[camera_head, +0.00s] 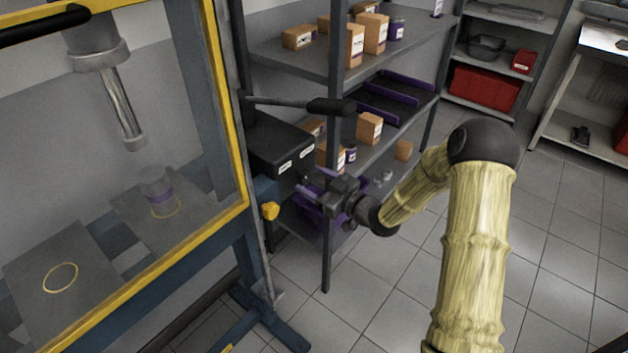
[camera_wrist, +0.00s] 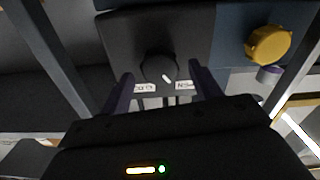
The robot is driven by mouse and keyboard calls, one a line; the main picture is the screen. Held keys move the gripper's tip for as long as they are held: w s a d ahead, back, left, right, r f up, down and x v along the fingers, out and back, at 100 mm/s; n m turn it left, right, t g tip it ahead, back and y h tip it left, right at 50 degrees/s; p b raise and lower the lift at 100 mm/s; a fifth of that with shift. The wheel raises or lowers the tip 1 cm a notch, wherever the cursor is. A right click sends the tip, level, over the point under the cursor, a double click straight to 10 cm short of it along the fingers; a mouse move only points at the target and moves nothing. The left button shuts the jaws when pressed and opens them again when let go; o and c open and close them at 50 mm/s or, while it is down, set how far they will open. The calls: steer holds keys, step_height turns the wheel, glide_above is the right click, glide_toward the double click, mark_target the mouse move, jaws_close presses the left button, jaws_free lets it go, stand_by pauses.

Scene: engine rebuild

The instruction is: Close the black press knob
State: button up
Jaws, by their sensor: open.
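The black press knob (camera_wrist: 158,67) is round, with a white pointer mark angled toward the right of two white labels. It sits on the face of a black control box (camera_head: 275,143), beside the press. The knob is not clearly seen in the head view. My gripper (camera_head: 308,182) is open, in front of the box's labelled face. In the wrist view, its two purple fingers (camera_wrist: 162,77) stand on either side of the knob, with gaps at both sides. I cannot tell how far the fingertips are from the box face.
A yellow knob (camera_head: 270,211) sits on the blue press frame beside the box; it also shows in the wrist view (camera_wrist: 268,45). A black-gripped lever (camera_head: 330,106) juts out above the box. A grey shelf post (camera_head: 328,250) stands close to my gripper. The tiled floor is clear at right.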

steer(key=shift+w+a, duration=0.1)
steer(key=shift+a, duration=0.05)
steer(key=shift+c, duration=0.2)
steer(key=c, duration=0.9)
steer(key=shift+c, duration=0.2)
